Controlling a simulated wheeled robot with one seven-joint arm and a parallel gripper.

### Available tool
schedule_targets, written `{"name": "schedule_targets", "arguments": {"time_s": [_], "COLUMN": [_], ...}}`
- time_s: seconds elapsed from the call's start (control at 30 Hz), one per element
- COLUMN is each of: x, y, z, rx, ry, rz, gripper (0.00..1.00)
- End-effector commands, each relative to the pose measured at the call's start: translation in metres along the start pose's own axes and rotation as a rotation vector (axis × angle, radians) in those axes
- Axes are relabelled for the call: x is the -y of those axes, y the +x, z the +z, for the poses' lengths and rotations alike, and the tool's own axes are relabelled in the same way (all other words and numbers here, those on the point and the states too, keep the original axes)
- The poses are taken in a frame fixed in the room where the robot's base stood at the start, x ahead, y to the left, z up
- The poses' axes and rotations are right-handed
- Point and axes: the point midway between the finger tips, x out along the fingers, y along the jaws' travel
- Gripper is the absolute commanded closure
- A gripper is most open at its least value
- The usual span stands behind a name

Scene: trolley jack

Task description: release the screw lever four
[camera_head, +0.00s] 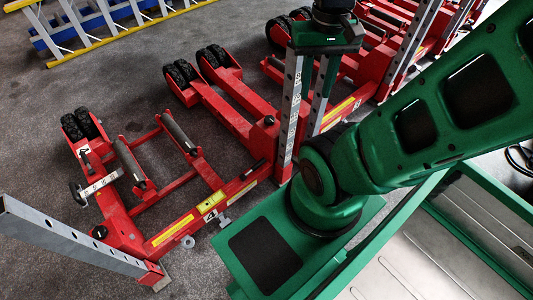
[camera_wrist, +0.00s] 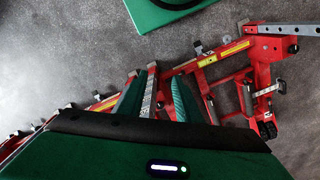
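The jack marked 4 (camera_head: 211,216) is a red frame with rollers and black wheels at the left of the head view. It also shows at the right of the wrist view (camera_wrist: 262,76). A small lever with a dark knob (camera_head: 76,193) sticks out from its left side, beside a numbered scale. I take it for screw lever four, but cannot read whether it is tight or loose. My gripper (camera_wrist: 152,74) points down with its teal fingers apart. It is well away from this lever. A grey perforated post shows between the fingers; contact cannot be told.
More red jacks (camera_head: 235,105) with upright grey posts stand at the middle and upper right. A grey bar (camera_head: 70,238) extends at the lower left. A green-edged tray (camera_head: 470,215) is at the lower right. Ladders (camera_head: 110,20) lie at the upper left. Grey floor is free at the left.

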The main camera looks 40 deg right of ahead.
Motion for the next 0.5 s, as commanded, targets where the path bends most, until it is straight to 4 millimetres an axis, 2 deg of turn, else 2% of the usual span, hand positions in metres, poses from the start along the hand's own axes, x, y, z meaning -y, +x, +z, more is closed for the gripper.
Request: {"name": "schedule_targets", "arguments": {"time_s": [0.33, 0.4, 0.43, 0.5], "x": [0.0002, 0.0007, -0.0022, 0.0043], "y": [0.0000, 0.0000, -0.0035, -0.0058], "z": [0.0002, -0.0006, 0.0052, -0.0014], "rx": [0.000, -0.002, -0.013, -0.043], "ry": [-0.001, -0.003, -0.010, -0.042], "rz": [0.000, 0.000, -0.004, -0.003], "gripper": [0.69, 0.60, 0.60, 0.60]}}
